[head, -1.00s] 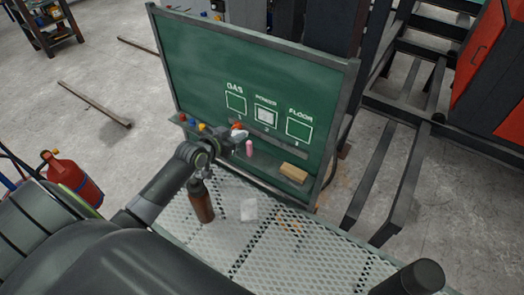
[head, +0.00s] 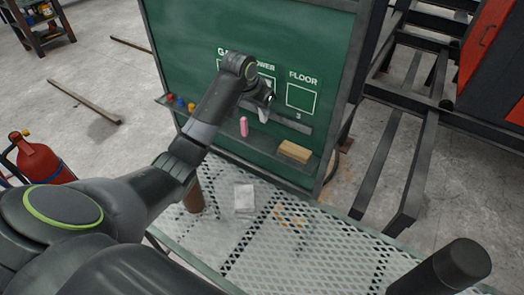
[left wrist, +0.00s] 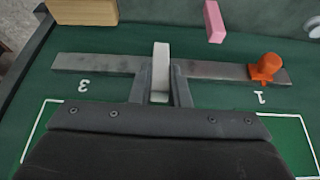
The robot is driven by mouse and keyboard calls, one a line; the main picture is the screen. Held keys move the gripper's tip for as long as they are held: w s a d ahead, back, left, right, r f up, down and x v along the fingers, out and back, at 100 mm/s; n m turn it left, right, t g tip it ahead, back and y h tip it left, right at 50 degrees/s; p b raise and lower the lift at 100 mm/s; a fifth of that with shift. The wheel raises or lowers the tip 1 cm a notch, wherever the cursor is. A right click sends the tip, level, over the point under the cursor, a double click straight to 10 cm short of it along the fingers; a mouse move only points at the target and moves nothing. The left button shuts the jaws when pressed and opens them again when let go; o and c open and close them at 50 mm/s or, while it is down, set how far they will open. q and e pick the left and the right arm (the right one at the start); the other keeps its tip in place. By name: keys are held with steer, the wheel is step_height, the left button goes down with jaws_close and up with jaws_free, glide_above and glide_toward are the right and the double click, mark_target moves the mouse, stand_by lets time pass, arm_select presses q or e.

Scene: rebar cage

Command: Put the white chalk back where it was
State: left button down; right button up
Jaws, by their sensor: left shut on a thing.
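The white chalk (left wrist: 161,62) is between the fingers of my left gripper (left wrist: 161,88) in the left wrist view, its end sticking out past the fingertips. In the head view the chalk (head: 264,114) shows as a small pale piece below my left gripper (head: 266,104). It is in front of the grey strip (left wrist: 218,72) on the green board (head: 225,100), between the marks 1 and 3. I cannot tell whether it touches the strip. An orange piece (left wrist: 265,67) is on the strip at mark 1. My right gripper is not in view.
A pink chalk (head: 244,127) and a tan eraser block (head: 294,151) are on the board's ledge, with small coloured items (head: 181,102) at its left. A brown bottle (head: 193,196) and a pale square (head: 244,198) are on the mesh table (head: 330,250).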

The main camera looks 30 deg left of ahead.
arm_select(q)
steer(key=shift+w+d+r+g+b, duration=0.1)
steer(key=shift+w+r+g+b, duration=0.1)
steer(key=shift+g+b, duration=0.5)
steer(key=shift+s+r+n+y+b, duration=0.15)
steer(key=shift+r+n+y+b, duration=0.15)
steer(key=shift+b, duration=0.1)
step_height(320, 180, down, 10)
steer(key=shift+r, duration=0.15)
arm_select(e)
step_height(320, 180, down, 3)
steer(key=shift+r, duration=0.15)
arm_select(q)
steer(key=shift+s+p, duration=0.1)
steer(key=shift+p, duration=0.2)
steer(key=c, duration=1.4)
jaws_free()
steer(key=v, duration=1.2)
steer(key=shift+w+r+p, duration=0.15)
steer(key=shift+w+p, duration=0.1)
steer(key=shift+p, duration=0.1)
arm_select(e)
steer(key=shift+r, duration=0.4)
